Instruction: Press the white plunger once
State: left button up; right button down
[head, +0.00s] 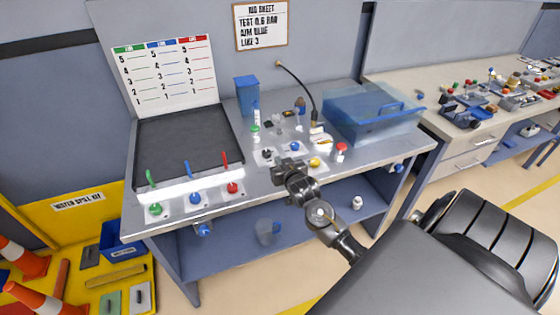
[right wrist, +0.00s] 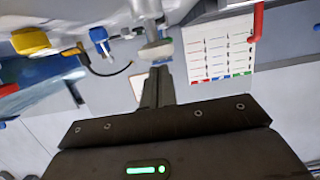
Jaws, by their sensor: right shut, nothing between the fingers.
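In the right wrist view, a pale, whitish round plunger head (right wrist: 155,51) on a grey stem shows just past the tips of my right gripper (right wrist: 160,72). The fingers are together and empty. A small gap seems to lie between them and the plunger; contact is hard to tell. In the head view, my right gripper (head: 284,168) is over the front of the metal bench, left of a yellow knob (head: 314,162). The white plunger cannot be made out there and may be hidden by the gripper. My left gripper is out of view.
A black knob (head: 266,154), a blue knob (head: 294,146) and a red knob (head: 341,149) stand around the gripper. A clear blue tank (head: 372,115) is behind right. Green, blue and red levers line the bench front left. A dark panel (head: 188,145) lies behind them.

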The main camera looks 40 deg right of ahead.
jog(key=shift+f, duration=0.3)
notch_tip(320, 180, down, 3)
jog(key=shift+r+b, duration=0.1)
jog(key=shift+b, duration=0.6)
jog(key=shift+r, duration=0.1)
jog(key=s+a+r+p, duration=0.1)
jog(key=s+a+r, duration=0.2)
jog(key=s+r, duration=0.3)
jog(key=shift+s+r+p, duration=0.35)
jog(key=shift+s+p, duration=0.05)
jog(key=shift+s, duration=1.15)
jog(key=shift+a, duration=0.1)
